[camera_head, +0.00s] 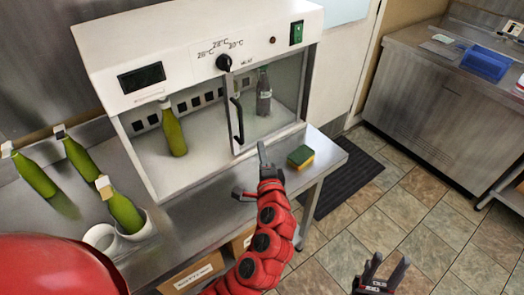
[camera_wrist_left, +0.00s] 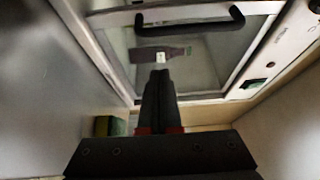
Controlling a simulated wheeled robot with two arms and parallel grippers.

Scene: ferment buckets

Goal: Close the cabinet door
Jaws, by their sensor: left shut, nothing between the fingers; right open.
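The white cabinet (camera_head: 170,40) stands on a steel table. Its glass door (camera_head: 285,85), with a black handle (camera_head: 237,122) near its left edge, covers the right part of the front. The left part is open, showing a green bottle (camera_head: 174,130) inside. A dark bottle (camera_head: 264,92) shows behind the glass. My left gripper (camera_head: 262,150) is shut and empty, low in front of the door and right of the handle; contact cannot be told. In the left wrist view, its fingertips (camera_wrist_left: 160,78) point at the glass below the handle (camera_wrist_left: 190,22). My right gripper (camera_head: 382,272) is open at the bottom right.
A yellow-green sponge (camera_head: 300,157) lies on the table right of my left gripper. Several green bottles (camera_head: 34,174) and white cups (camera_head: 101,237) are at the left. Boxes (camera_head: 192,272) sit under the table. Tiled floor at the right is clear beside a dark mat (camera_head: 343,180).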

